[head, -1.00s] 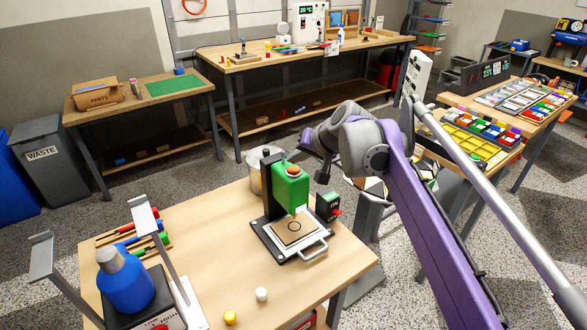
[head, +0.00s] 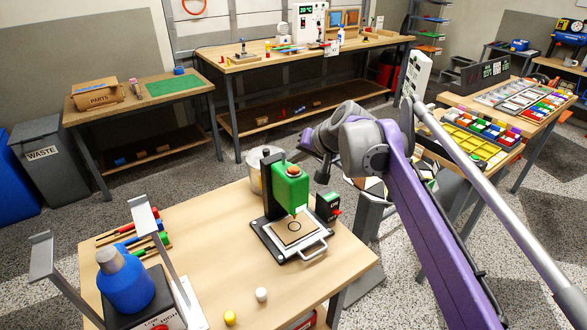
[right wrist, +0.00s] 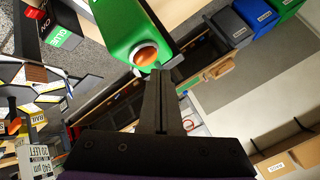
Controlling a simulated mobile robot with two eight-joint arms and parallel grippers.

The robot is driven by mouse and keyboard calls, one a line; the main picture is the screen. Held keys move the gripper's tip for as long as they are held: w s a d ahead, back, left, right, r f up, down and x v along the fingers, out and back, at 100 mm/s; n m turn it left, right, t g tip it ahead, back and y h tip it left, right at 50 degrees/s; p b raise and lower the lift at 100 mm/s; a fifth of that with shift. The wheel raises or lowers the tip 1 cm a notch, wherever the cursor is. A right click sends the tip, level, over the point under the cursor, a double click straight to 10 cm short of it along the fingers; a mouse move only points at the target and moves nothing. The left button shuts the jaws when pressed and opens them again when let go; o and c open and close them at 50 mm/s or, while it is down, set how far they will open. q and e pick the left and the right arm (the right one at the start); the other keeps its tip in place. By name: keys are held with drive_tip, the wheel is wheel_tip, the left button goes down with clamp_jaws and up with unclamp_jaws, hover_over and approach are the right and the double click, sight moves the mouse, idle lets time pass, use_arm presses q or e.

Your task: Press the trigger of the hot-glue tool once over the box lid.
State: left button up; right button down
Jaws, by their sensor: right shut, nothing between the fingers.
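The hot-glue tool is a green block (head: 291,188) with an orange-red button on top, held on a black stand above a small base. The tan box lid (head: 280,236), marked with a dark ring, lies flat on that base under the tool. In the right wrist view the tool (right wrist: 112,22) shows its round orange trigger button (right wrist: 145,55) close beside my fingertips. My right gripper (right wrist: 161,73) is shut and empty; I cannot tell whether it touches the button. In the head view its wrist hangs just behind and above the tool, and its fingertips are hard to make out. My left gripper is not in view.
A metal handle (head: 314,250) sticks out in front of the base. A blue bottle (head: 125,290), grey posts and several coloured pens occupy the table's left. Yellow and white caps lie at the front.

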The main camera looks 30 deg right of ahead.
sight(295, 171)
drive_tip(key=shift+f, duration=0.2)
drive_tip(key=shift+f, duration=0.25)
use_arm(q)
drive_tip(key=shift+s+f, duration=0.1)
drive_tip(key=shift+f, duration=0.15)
use_arm(e)
drive_tip(key=shift+f, duration=0.6)
idle(0.4)
drive_tip(key=shift+r, duration=0.1)
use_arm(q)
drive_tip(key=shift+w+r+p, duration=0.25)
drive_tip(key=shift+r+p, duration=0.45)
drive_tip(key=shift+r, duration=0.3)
use_arm(e)
drive_tip(key=shift+r, duration=0.95)
drive_tip(key=shift+r+p, duration=0.35)
drive_tip(key=shift+r, duration=0.2)
wheel_tip(295, 171, up, 4)
drive_tip(key=p, duration=0.3)
drive_tip(key=shift+w, duration=0.1)
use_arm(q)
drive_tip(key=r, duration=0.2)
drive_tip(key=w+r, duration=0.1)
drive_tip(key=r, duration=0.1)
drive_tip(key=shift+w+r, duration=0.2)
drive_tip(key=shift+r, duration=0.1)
